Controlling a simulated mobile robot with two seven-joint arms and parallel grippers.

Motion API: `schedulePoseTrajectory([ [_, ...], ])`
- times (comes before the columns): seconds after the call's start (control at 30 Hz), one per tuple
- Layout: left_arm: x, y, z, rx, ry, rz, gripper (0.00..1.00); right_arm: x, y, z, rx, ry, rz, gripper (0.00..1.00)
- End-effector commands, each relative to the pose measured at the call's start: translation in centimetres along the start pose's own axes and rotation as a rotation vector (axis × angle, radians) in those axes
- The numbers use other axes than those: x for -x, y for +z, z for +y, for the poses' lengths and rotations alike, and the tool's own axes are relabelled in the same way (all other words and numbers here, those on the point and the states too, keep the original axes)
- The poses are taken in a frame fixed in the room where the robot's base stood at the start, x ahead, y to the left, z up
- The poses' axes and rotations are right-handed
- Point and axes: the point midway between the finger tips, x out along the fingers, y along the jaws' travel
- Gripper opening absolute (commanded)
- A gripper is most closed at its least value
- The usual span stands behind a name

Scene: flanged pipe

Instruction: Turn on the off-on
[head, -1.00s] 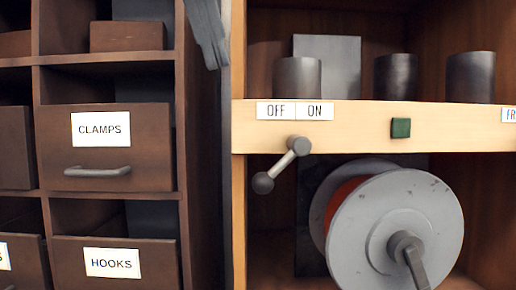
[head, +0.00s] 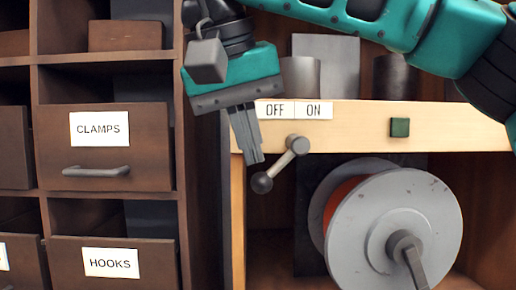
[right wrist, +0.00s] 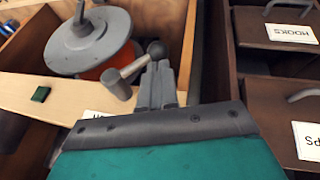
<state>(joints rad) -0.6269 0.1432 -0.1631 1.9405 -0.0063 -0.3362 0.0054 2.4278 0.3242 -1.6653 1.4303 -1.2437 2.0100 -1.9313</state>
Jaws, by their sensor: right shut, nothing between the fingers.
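The off-on lever (head: 281,164) is a grey arm with a dark ball knob, mounted on the shelf's front edge under the OFF label (head: 275,110) and the ON label (head: 313,110). Its knob points down and left, to the OFF side. My right gripper (head: 254,158) is shut and empty, fingers pointing down, just left of and above the knob in the head view. In the right wrist view the lever (right wrist: 135,70) lies left of my right fingertips (right wrist: 158,66), with the knob close by the tips. I cannot tell whether they touch. My left gripper is not in view.
A green square button (head: 400,127) sits on the shelf edge to the right. A large grey reel (head: 395,235) stands below it. Dark drawers labelled CLAMPS (head: 105,150) and HOOKS (head: 115,262) fill the left. Grey cylinders (head: 300,77) stand on the shelf.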

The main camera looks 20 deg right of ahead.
Motion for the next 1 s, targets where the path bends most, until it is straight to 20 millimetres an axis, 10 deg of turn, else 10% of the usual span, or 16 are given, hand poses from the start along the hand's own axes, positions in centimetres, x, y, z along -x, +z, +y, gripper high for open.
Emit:
schedulePoseTrajectory([
  [1.0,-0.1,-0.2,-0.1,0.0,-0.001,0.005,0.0,-1.6,0.4,0.7,0.027,0.065,-0.004,0.0],
])
